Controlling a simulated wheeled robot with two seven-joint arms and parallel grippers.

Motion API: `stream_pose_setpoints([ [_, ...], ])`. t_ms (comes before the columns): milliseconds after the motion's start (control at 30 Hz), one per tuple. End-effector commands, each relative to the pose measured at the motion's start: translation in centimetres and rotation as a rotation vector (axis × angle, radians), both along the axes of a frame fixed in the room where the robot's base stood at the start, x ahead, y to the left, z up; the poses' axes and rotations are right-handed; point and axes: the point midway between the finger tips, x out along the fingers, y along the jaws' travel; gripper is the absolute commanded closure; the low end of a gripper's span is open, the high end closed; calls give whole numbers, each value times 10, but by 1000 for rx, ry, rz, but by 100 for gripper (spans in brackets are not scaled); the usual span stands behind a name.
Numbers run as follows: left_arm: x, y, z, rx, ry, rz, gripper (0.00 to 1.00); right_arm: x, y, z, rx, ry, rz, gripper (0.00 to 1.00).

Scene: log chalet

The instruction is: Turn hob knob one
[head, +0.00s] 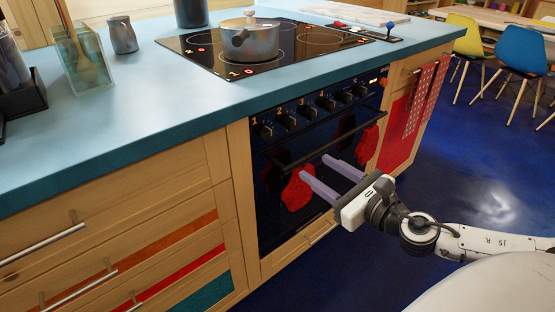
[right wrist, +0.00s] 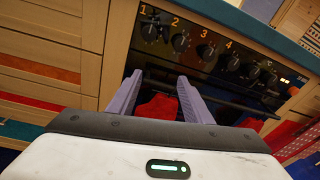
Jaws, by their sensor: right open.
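Hob knob one (head: 264,131) is the leftmost black knob on the oven's front panel, under an orange "1". In the right wrist view knob one (right wrist: 151,31) is at the upper left, beyond the fingertips. The other numbered knobs (head: 307,111) run to its right. My right gripper (head: 316,171) is open and empty in front of the oven door, below the knob row and apart from knob one. Its two lilac fingers also show in the right wrist view (right wrist: 159,80), pointing up toward the panel. My left gripper is not in view.
The oven handle (head: 325,133) runs across the door below the knobs. Red oven mitts (head: 297,189) hang in front of the door. A pot (head: 249,40) stands on the black hob (head: 210,62). The blue worktop edge (head: 215,112) overhangs the panel. Open blue floor (head: 470,190) lies to the right.

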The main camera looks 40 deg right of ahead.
Motion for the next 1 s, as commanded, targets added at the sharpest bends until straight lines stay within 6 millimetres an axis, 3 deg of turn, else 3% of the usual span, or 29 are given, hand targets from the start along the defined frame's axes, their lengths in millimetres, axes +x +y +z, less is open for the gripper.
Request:
stream_pose_setpoints([
  [33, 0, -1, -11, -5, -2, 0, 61, 7, 9, 6, -153, -41, 60, 54],
  [100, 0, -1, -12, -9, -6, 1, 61, 13, 19, 22, -319, -89, 111, 54],
  [233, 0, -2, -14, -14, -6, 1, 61, 20, 29, 36, -463, -138, 155, 54],
  [1000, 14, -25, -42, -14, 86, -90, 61, 83, 34, 38, -471, -141, 146, 54],
])
